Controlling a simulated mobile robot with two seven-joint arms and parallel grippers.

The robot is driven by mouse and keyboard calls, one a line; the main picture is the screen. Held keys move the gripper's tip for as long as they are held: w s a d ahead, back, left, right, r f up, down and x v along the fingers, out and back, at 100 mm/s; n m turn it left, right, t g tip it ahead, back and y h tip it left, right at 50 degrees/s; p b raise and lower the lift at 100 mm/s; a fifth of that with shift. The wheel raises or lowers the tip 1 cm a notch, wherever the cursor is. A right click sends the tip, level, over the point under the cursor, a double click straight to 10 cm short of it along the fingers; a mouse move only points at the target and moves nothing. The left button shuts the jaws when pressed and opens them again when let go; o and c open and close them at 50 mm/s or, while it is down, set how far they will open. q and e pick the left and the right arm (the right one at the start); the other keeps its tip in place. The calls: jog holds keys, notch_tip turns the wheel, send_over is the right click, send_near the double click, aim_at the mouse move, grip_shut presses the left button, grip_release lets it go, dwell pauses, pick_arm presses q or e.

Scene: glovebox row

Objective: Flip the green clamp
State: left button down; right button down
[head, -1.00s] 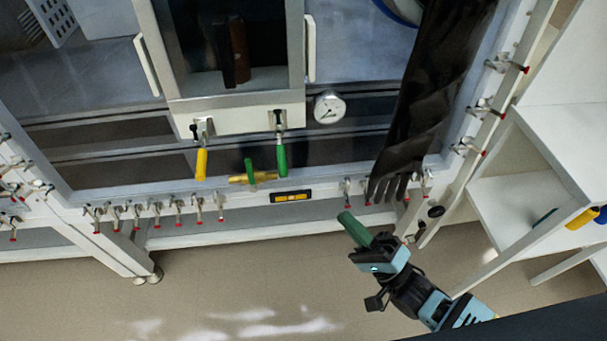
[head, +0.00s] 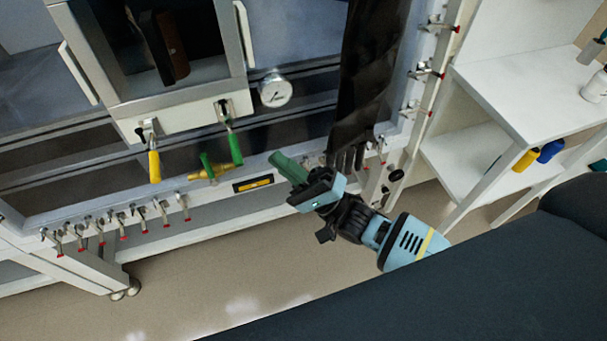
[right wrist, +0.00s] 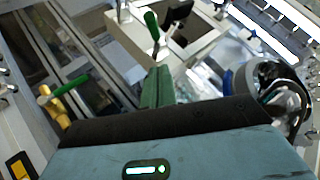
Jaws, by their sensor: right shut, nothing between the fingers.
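The green clamp (head: 231,146) is on the right of the front ledge of the box door, its green handle hanging down. In the right wrist view its handle (right wrist: 152,26) shows at the top, beyond the fingertips. My right gripper (head: 279,158) has green fingers, shut and empty, a short way right of the clamp handle and apart from it. The fingers (right wrist: 157,86) also show in the right wrist view, pointing towards the clamp. My left gripper is not in view.
A yellow clamp (head: 154,163) hangs on the ledge's left. A yellow valve with a green lever (head: 207,166) sits below the green clamp. A pressure gauge (head: 274,90) and a black glove (head: 361,85) are nearby. Small red-tipped clamps line the frame.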

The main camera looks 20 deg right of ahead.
aim_at(234, 145)
pick_arm(q)
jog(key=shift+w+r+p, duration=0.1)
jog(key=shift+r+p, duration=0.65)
jog(key=shift+p, duration=0.05)
pick_arm(e)
jog(key=shift+a+r, duration=0.8)
jog(key=shift+a, duration=0.3)
jog(key=shift+a+r, duration=0.8)
jog(key=shift+a, duration=0.3)
